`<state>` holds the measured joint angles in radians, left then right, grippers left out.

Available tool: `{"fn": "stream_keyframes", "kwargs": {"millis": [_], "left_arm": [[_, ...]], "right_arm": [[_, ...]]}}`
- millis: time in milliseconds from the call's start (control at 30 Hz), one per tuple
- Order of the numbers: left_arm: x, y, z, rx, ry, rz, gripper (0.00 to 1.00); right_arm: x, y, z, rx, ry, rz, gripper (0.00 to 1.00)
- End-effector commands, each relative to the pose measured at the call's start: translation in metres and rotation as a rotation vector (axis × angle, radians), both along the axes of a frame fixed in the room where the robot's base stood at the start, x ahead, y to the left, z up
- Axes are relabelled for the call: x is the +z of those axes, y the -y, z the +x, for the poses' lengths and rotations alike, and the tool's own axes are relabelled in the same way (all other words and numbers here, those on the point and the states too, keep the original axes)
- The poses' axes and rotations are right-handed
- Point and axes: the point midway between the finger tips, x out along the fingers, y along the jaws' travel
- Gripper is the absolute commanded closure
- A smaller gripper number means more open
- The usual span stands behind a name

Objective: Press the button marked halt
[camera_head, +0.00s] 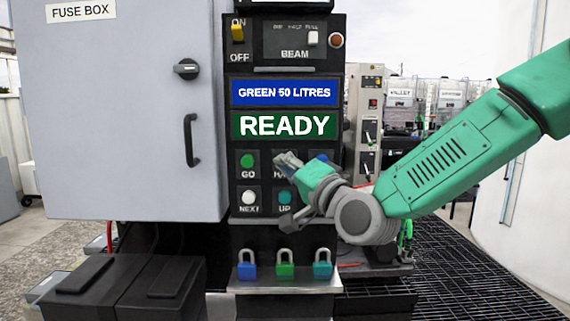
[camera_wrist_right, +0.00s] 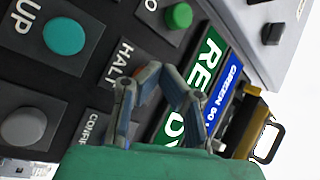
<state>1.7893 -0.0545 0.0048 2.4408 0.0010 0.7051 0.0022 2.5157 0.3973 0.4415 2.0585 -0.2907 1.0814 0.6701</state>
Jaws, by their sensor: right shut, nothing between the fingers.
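The control panel has a button block with a HALT label, which reads clearly in the wrist view (camera_wrist_right: 118,62). In the head view the halt button is hidden behind my right gripper (camera_head: 283,160). In the wrist view the right gripper (camera_wrist_right: 162,72) is shut and empty, its fingertips over the spot beside the HALT label. A small reddish patch shows between the fingers there. I cannot tell whether the fingertips touch the button. My left gripper is not in view.
Around it are a green GO button (camera_head: 247,161), a blue button (camera_head: 322,159), a white NEXT button (camera_head: 249,197) and a teal UP button (camera_head: 285,197). A READY display (camera_head: 284,125) sits above. Padlocks (camera_head: 285,264) hang below. A grey fuse box (camera_head: 120,130) stands left.

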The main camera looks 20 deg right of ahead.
Motion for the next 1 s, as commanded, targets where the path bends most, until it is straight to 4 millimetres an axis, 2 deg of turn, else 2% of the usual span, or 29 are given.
{"fn": "stream_keyframes", "kwargs": {"millis": [1000], "left_arm": [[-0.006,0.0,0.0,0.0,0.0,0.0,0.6]], "right_arm": [[0.0,-0.006,-0.027,0.002,0.001,0.001,1.0]]}}
